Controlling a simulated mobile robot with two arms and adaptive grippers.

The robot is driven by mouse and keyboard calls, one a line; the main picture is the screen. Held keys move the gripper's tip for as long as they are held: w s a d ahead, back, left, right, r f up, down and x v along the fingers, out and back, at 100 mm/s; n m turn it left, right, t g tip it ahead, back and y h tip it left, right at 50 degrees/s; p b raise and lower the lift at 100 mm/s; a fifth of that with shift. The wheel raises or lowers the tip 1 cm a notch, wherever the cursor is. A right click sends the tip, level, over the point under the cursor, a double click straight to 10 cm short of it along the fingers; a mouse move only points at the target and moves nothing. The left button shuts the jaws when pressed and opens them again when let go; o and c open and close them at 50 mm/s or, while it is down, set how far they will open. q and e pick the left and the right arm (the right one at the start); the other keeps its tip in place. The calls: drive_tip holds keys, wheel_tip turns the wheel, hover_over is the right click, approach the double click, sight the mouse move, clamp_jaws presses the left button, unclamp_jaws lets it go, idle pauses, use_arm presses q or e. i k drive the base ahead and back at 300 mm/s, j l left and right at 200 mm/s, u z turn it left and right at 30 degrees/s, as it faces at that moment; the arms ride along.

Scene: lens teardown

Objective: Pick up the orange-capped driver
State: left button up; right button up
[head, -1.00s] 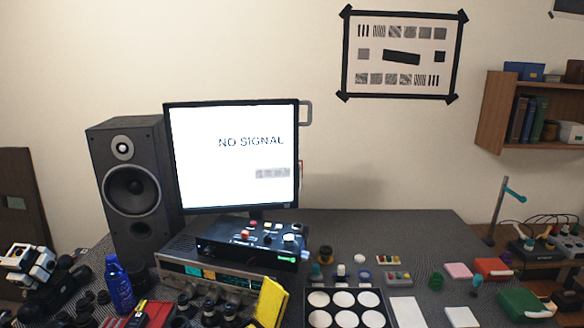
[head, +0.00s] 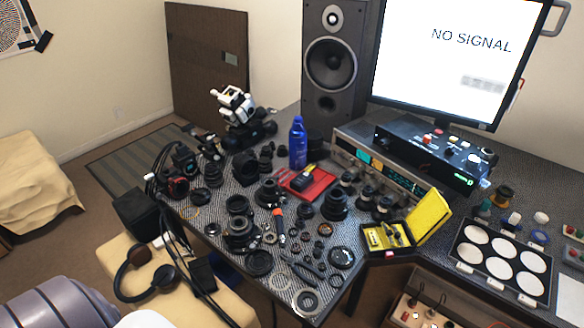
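A driver with an orange cap (head: 279,219) is on the dark table among loose lens parts, left of the middle of the head view. Its orange end points away from me and its darker end toward me. Black lens rings and barrels are close around it, with a black lens body (head: 239,228) just to its left. Neither of my grippers is in view.
A red tray (head: 318,187) and a blue bottle (head: 298,143) are behind the driver. An open yellow case (head: 428,216) is to its right. Headphones (head: 135,262) and cables are left of the table. Lens parts crowd this table corner.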

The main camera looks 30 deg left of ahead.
sight(276, 213)
drive_tip(key=u, duration=1.1)
drive_tip(key=l+z, duration=0.15)
drive_tip(key=l, duration=0.2)
drive_tip(key=i+l+z, duration=0.2)
drive_tip(key=l, duration=0.15)
drive_tip(key=k, duration=0.1)
